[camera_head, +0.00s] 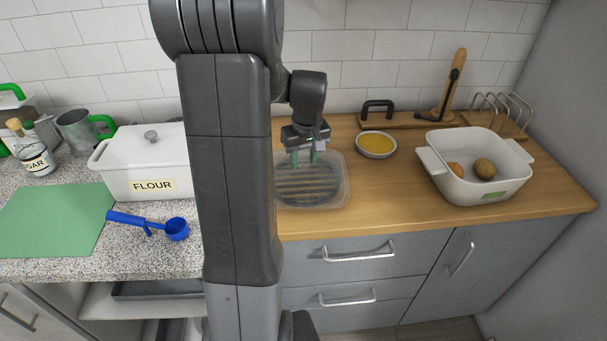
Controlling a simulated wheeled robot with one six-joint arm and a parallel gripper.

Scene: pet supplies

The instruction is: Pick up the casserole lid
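I cannot clearly make out a separate casserole lid. A white casserole-like dish (459,182) with side handles stands uncovered at the right of the wooden counter, holding brown round items. A clear, rounded rectangular piece (338,192) with dark stripes showing through it lies on the counter beside my arm; I cannot tell whether it is a lid or a container. My gripper (304,158) points down above its far part, with its greenish fingertips apart and nothing seen between them. I cannot tell whether they touch it. My arm hides its left side.
A bowl of yellow contents (376,145) is right of my gripper. A wire rack (505,115) stands back right. Wooden counter is clear front centre.

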